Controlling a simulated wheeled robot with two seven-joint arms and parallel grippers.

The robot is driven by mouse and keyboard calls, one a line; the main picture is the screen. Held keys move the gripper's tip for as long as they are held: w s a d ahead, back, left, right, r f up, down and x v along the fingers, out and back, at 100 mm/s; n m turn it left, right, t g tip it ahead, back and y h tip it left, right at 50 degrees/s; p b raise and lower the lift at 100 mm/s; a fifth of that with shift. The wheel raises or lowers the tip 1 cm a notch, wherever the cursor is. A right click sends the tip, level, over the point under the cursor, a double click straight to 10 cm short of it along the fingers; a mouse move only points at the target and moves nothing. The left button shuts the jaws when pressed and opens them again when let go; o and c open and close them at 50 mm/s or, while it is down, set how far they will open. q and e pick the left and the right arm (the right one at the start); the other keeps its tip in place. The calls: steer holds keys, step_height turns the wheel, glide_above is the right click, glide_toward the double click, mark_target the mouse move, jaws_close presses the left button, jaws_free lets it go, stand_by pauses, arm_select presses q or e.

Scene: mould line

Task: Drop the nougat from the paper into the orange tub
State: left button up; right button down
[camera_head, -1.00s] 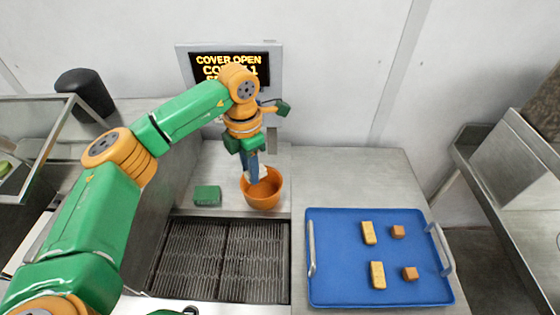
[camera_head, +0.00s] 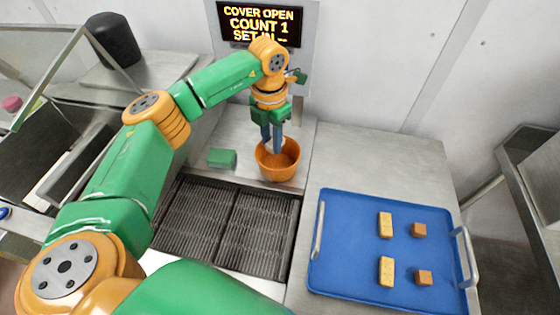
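The orange tub (camera_head: 291,172) stands upright on the steel counter below the display. My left gripper (camera_head: 272,149) points down into the tub's mouth. Its two blue fingers show side by side with a narrow gap. Something white, perhaps the paper, shows at the fingertips. It is too small to tell whether the fingers hold it. I cannot make out the nougat in or under the gripper. The tub's inside is partly hidden by the fingers. My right gripper is not in view.
A blue tray (camera_head: 345,261) at right holds two yellow bars (camera_head: 385,224) and two brown cubes (camera_head: 419,230). A green block (camera_head: 222,158) lies left of the tub. A dark slatted grate (camera_head: 225,225) lies in front. The display (camera_head: 255,25) reads "COVER OPEN COUNT 1".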

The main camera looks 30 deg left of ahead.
arm_select(q)
steer(key=o, duration=0.5)
steer(key=shift+s+a, duration=0.15)
steer(key=shift+s, duration=0.05)
steer(key=shift+w+r, duration=0.1)
steer(key=shift+w, duration=0.05)
step_height(320, 180, up, 6)
steer(key=shift+r+b, duration=0.1)
steer(key=shift+b, duration=0.85)
steer(key=shift+r, duration=0.4)
